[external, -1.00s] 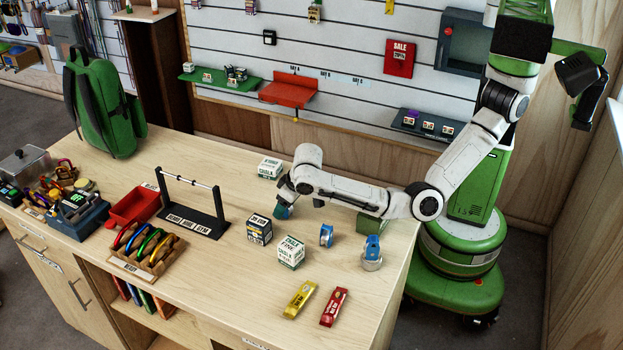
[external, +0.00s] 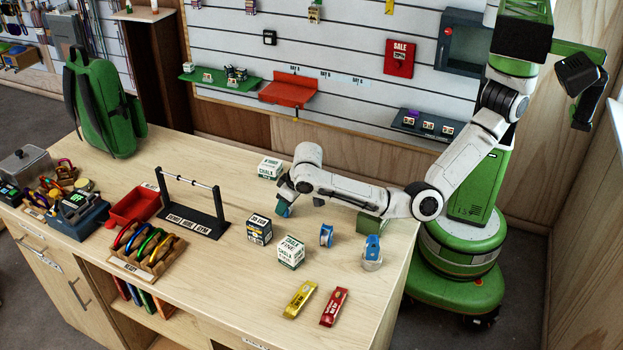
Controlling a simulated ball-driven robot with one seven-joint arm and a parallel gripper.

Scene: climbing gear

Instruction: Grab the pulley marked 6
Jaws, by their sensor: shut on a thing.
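My gripper (external: 285,202) is at the end of my outstretched arm, over the back middle of the wooden counter. It is shut on a small teal-blue thing (external: 284,211), partly hidden by the fingers; I cannot tell for sure whether it is a pulley, or whether it touches the counter. A blue pulley (external: 327,236) stands to the right of the chalk boxes. Another blue pulley with a pale grey wheel (external: 372,254) stands near the counter's right side. No number can be read on any of them.
Several chalk boxes (external: 291,253) stand near my gripper. A black rack with a bar (external: 193,222) and a red tray (external: 134,207) are to the left. A yellow bar (external: 299,300) and a red bar (external: 334,307) lie at the front. A green block (external: 367,223) is behind my forearm.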

